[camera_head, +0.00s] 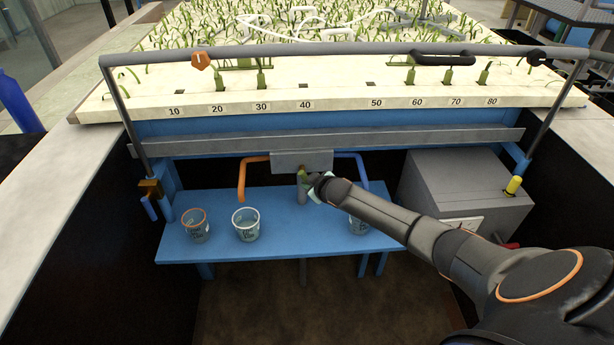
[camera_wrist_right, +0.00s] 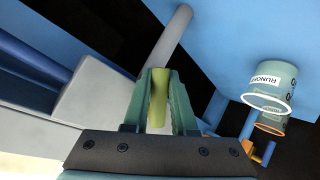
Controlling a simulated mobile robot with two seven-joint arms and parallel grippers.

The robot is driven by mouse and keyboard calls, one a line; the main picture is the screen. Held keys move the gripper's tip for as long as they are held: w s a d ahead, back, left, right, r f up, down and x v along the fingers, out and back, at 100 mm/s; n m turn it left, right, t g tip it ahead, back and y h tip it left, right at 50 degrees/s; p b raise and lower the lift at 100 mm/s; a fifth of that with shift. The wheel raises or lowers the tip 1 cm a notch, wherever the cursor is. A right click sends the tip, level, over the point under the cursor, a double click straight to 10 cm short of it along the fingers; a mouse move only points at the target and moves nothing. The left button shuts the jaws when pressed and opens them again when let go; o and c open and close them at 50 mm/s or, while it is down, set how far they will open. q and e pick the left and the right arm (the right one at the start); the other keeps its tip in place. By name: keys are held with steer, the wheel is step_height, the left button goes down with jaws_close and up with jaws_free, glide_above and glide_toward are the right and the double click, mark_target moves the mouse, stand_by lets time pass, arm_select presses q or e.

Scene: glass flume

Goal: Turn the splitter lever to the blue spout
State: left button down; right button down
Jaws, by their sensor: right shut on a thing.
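The grey splitter box (camera_head: 302,160) sits under the front of the bed. An orange spout (camera_head: 242,178) comes out on its left and a blue spout (camera_head: 362,168) on its right, the latter's lower end partly hidden by my right arm. The splitter lever, a yellow-green handle (camera_wrist_right: 158,95), stands between the green fingers of my right gripper (camera_wrist_right: 161,78), which is shut on it. In the head view my right gripper (camera_head: 311,184) is just below the box. Which spout the lever points to cannot be told. My left gripper is not in view.
On the blue bench (camera_head: 300,235) stand an orange-rimmed cup (camera_head: 195,227), a white-rimmed cup (camera_head: 246,225) and a cup (camera_head: 358,224) partly behind my arm. A grey cabinet (camera_head: 465,185) is at the right. A grey rail (camera_head: 330,48) runs across above.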

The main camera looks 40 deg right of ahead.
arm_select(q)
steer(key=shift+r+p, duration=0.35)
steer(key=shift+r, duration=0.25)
arm_select(e)
steer(key=shift+s+r+n+h, duration=0.1)
steer(key=shift+n+h, duration=0.2)
steer(key=shift+d, duration=0.1)
steer(key=c, duration=0.7)
jaws_free()
steer(key=shift+c, duration=0.2)
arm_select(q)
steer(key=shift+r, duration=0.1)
arm_select(e)
steer(key=shift+r, duration=0.1)
